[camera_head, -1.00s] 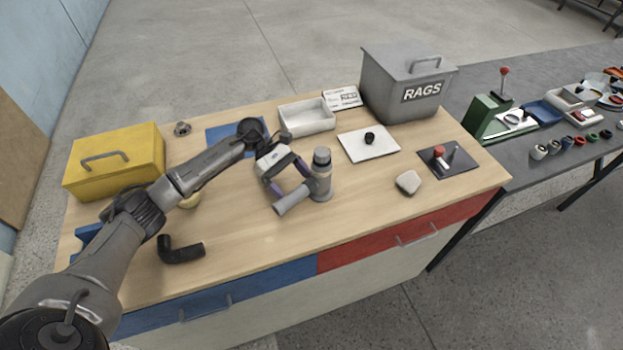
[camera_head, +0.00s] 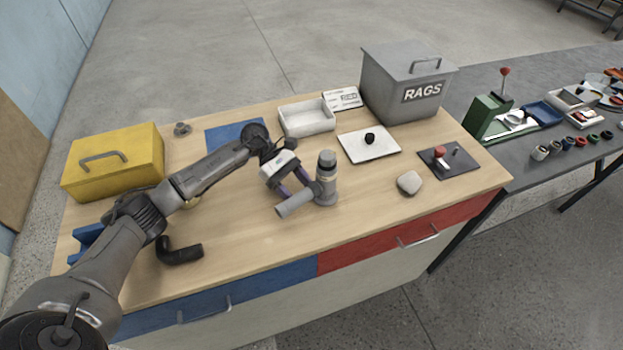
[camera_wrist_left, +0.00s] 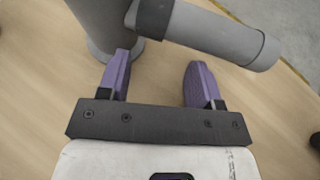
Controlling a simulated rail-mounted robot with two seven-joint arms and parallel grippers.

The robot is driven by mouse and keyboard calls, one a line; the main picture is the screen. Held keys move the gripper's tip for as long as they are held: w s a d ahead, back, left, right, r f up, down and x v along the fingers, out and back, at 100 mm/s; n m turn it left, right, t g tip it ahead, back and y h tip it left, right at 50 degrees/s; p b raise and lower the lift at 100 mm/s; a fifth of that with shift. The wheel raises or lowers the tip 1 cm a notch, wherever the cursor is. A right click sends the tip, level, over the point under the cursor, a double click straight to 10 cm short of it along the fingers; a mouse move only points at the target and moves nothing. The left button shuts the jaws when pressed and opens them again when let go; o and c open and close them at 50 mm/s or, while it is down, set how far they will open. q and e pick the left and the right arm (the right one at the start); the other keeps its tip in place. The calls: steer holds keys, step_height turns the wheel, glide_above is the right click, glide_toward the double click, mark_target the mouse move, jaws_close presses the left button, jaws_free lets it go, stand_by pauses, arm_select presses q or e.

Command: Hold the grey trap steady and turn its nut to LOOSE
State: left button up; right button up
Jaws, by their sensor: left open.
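The grey trap (camera_head: 327,187) stands upright on the wooden bench, with a side pipe (camera_head: 296,203) pointing toward the front left. A narrow band shows near its top, under a darker cap. My left gripper (camera_head: 292,193) is open just left of the trap, behind the side pipe. In the left wrist view the trap (camera_wrist_left: 205,35) lies just beyond the purple fingertips (camera_wrist_left: 160,75). The left finger is close to its base; I cannot tell if they touch. Nothing is between the fingers. No LOOSE mark is readable. My right gripper is not in view.
A black elbow pipe (camera_head: 180,251) lies at the front left and a pale stone-like block (camera_head: 409,182) to the right. A white tray (camera_head: 306,118), white plate (camera_head: 384,153), yellow box (camera_head: 113,162) and grey RAGS bin (camera_head: 404,90) stand around. Bench in front of the trap is clear.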

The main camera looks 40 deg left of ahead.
arm_select(q)
jaws_close()
stand_by(0.3)
steer(key=c, duration=1)
jaws_free()
